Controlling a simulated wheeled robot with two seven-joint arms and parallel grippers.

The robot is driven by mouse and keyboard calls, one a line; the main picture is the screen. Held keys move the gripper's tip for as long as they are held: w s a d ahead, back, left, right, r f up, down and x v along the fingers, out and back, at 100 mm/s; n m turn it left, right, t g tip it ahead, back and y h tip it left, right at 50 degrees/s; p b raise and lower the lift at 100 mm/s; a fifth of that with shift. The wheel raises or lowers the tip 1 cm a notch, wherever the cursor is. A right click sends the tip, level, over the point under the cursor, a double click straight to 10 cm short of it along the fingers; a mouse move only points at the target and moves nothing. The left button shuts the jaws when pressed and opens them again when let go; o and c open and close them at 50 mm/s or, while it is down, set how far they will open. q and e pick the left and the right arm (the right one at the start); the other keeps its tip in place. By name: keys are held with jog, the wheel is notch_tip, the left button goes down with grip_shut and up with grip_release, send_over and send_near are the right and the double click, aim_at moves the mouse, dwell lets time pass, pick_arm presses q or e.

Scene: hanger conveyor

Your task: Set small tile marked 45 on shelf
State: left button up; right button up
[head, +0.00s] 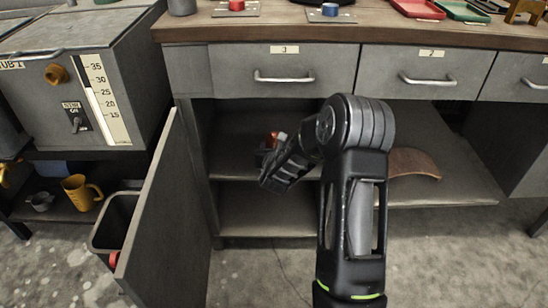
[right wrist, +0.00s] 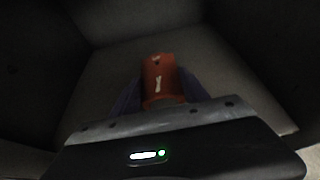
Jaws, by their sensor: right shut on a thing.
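My right gripper (head: 271,152) reaches into the open cabinet below drawer 3. It is shut on a small orange-red piece (head: 278,138), which I take to be the tile. In the right wrist view the tile (right wrist: 158,78) stands out between the dark fingers, with a pale mark on its face that I cannot read. The cabinet's upper shelf (head: 233,167) lies behind and below the gripper. I cannot tell whether the tile touches it. My left gripper is not in view.
The open cabinet door (head: 158,220) stands to the left, with a grey bin (head: 104,232) beyond it. A lower shelf (head: 262,213) is bare. A curved brown piece (head: 413,164) lies on the shelf at right. The drawers (head: 285,70) and worktop overhang the opening.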

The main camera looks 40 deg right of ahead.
jog(key=shift+f+b, duration=0.65)
jog(key=shift+f, duration=1.15)
jog(key=shift+f, duration=0.2)
jog(key=o, duration=1.6)
jog(key=shift+r, duration=0.1)
